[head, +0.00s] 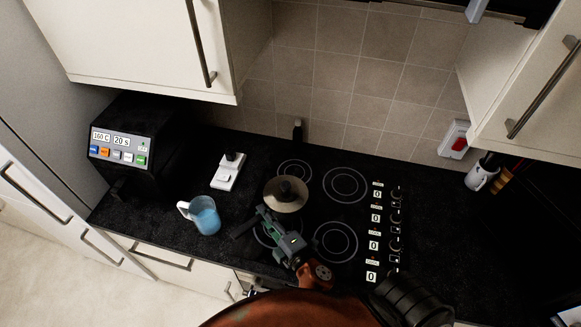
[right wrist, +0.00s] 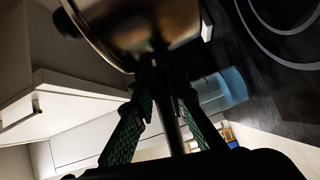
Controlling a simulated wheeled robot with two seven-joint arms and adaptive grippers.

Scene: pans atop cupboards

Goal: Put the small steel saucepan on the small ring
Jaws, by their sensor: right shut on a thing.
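In the right wrist view the pan's steel body (right wrist: 135,35) fills the top, with the handle between the fingers (right wrist: 160,100). The pan appears held above the hob. The back left ring (head: 294,161) looks smallest and is partly hidden by the pan. The front left ring is mostly covered by my gripper. My left gripper is not in view.
Larger rings lie at the back right (head: 345,169) and front right (head: 335,223). A blue-filled jug (head: 207,217) and a white switch box (head: 228,172) stand left of the pan. Knobs (head: 396,218) line the hob's right. A mug (head: 479,178) stands further right.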

